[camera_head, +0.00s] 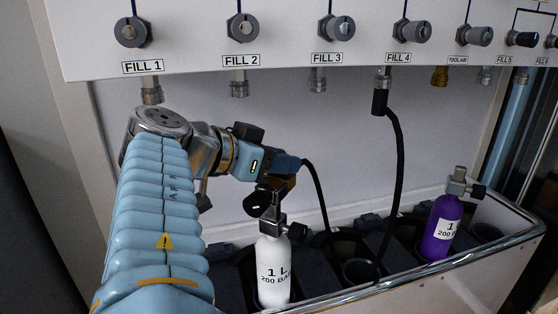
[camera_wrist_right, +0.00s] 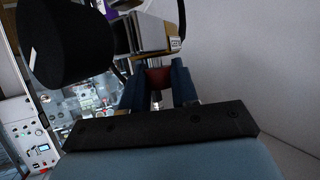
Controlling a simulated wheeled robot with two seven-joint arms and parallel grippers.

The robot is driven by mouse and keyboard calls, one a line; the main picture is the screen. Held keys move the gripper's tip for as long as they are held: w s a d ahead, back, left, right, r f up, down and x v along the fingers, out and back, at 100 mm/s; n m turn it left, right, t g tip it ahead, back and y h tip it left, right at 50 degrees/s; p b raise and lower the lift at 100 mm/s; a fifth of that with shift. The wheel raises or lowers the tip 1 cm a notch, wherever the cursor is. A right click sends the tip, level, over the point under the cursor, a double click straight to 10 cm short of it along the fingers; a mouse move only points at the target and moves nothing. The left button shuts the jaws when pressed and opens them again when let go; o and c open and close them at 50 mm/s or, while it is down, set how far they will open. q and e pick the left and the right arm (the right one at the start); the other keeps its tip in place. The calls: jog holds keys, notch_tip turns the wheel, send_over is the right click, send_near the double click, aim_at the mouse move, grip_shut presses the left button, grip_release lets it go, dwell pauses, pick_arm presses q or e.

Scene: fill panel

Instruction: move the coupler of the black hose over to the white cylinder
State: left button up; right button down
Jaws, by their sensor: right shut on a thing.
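The white cylinder (camera_head: 273,268) stands upright in the rack, with a metal valve and black knobs (camera_head: 277,214) on top. My right gripper (camera_head: 287,180) is just above and behind this valve. It is shut on the coupler of the black hose, mostly hidden by the fingers in the head view. In the right wrist view a reddish-brown piece with a metal stem, likely the coupler (camera_wrist_right: 158,78), sits between the blue fingers. The black hose (camera_head: 319,195) hangs from the gripper into the rack, and a hose rises to the FILL 4 outlet (camera_head: 382,82). Whether the coupler touches the valve cannot be told.
A purple cylinder (camera_head: 440,228) stands at the right of the rack. The rack's metal front rail (camera_head: 400,279) runs below. The panel (camera_head: 185,48) above carries several knobs and outlets. A large black rounded thing (camera_wrist_right: 70,45) is close in the right wrist view.

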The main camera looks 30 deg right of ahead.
aim_at(273, 181)
jog(key=shift+f+b, duration=2.1)
jog(key=shift+b, duration=0.05)
jog(key=c, duration=0.8)
grip_release()
jog(key=p+v, duration=0.3)
jog(key=v, duration=1.1)
